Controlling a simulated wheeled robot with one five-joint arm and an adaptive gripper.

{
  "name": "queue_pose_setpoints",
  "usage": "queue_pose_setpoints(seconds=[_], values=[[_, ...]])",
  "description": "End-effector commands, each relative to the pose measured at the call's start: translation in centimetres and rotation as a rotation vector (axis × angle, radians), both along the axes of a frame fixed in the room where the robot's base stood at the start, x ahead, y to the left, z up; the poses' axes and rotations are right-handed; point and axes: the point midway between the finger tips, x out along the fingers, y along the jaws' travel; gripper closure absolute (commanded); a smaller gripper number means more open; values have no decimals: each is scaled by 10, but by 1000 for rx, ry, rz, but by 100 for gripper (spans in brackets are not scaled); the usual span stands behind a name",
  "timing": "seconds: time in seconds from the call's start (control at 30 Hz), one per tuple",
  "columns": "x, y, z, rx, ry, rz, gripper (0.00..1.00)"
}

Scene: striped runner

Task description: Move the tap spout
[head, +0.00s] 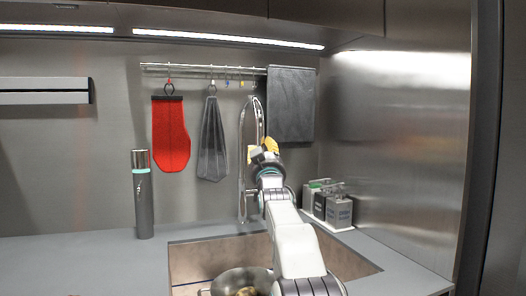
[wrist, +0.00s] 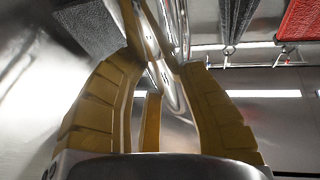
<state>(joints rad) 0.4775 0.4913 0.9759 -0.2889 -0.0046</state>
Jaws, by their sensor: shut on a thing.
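The tap is a tall chrome loop behind the sink, and its spout (head: 261,117) curves over at the top and comes down toward my gripper (head: 263,151). My gripper's yellow fingers are at the hanging end of the spout. My gripper is shut on the spout; the exact contact is partly hidden by the fingers.
The sink (head: 200,262) lies below my arm, with a metal pot (head: 228,279) in it. A red mitt (head: 171,135), a grey cloth (head: 212,140) and a dark towel (head: 291,104) hang on the rail. A bottle (head: 143,195) stands left; grey containers (head: 338,211) stand right.

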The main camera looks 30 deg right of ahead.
Motion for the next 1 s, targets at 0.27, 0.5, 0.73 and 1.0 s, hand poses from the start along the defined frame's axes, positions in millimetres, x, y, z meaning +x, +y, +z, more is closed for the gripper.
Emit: queue_pose_setpoints(seconds=[0.27,0.5,0.73,1.0], values=[[2,1,-1,3,2,3,100],[1,1,-1,2,1,2,51],[0,0,0,0,0,1,36],[-1,1,0,0,0,0,36]])
